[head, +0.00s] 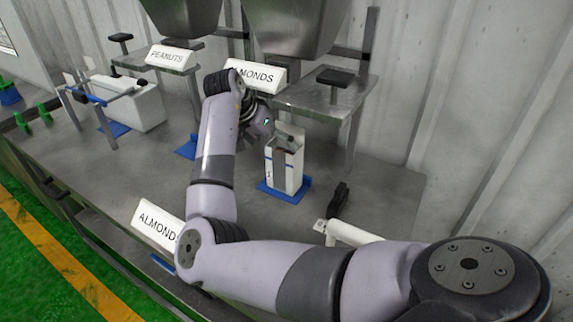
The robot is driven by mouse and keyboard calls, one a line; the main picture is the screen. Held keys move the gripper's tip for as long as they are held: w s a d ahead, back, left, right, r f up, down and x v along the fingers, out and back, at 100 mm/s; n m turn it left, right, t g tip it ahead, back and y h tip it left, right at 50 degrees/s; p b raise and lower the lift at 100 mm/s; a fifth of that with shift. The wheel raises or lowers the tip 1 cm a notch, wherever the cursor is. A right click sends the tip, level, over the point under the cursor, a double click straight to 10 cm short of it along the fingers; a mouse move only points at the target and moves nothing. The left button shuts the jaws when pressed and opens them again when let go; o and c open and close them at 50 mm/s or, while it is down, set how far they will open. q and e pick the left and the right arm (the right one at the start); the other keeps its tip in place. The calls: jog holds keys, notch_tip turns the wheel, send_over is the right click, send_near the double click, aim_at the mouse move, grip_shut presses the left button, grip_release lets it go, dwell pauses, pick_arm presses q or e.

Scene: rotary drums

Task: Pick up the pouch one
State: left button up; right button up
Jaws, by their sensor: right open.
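A white, upright, box-like item (284,170), perhaps the pouch, stands on a blue base on the metal table in the head view. It has a grey strip down its front, and its top seems open. I cannot tell for sure that it is the pouch. My right gripper (266,127) is just up and to the left of it, partly hidden behind my own wrist. It is open, and I see nothing held in it. I cannot tell whether it touches the white item. My left gripper is not in view.
Metal hoppers hang above, behind signs reading PEANUTS (167,56) and ALMONDS (262,74). Another ALMONDS sign (152,225) stands at the front edge. A metal stand (333,97) is behind the white item. A larger white box (140,106) is at left.

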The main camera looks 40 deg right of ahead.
aim_at(282, 150)
jog(key=p+x, duration=0.1)
jog(key=x, duration=0.3)
jog(key=shift+s+d+f, duration=0.1)
jog(key=shift+d+f, duration=0.15)
jog(key=shift+d, duration=0.1)
jog(key=shift+c, duration=0.5)
jog(key=c, duration=1.9)
